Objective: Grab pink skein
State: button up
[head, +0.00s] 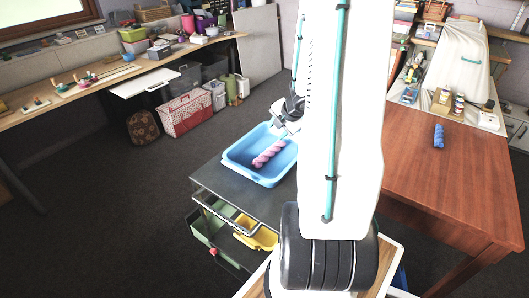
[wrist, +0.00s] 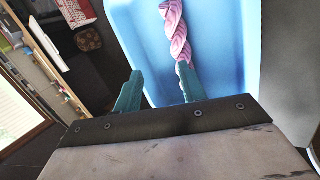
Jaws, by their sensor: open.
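The pink skein (head: 268,154) is a twisted bundle lying in a blue tub (head: 240,173) on a dark cart. In the wrist view the skein (wrist: 175,32) lies near the middle of the tub (wrist: 228,60), running away from the fingers. My gripper (wrist: 158,88) is open, with its green fingers apart and nothing between them. The right fingertip is close to the near end of the skein; I cannot tell whether they touch. The left finger is near the tub's left rim. In the head view my arm hides part of the tub's right side, and my gripper (head: 284,132) is over the tub.
A wooden table (head: 450,175) at right holds a blue skein (head: 438,136). The dark cart (head: 215,180) has green and yellow bins (head: 258,236) below. A long workbench (head: 50,98) with several items stands at left.

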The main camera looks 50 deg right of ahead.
aim_at(271, 151)
jog(key=shift+n+y, duration=0.7)
jog(key=shift+y, duration=0.1)
jog(key=f, duration=0.3)
jog(key=s+f, duration=0.1)
jog(key=f, duration=0.1)
jog(key=shift+a, duration=0.35)
jog(key=shift+x, duration=2.75)
jog(key=shift+a+f, duration=0.1)
jog(key=shift+a, duration=0.05)
jog(key=c, duration=0.7)
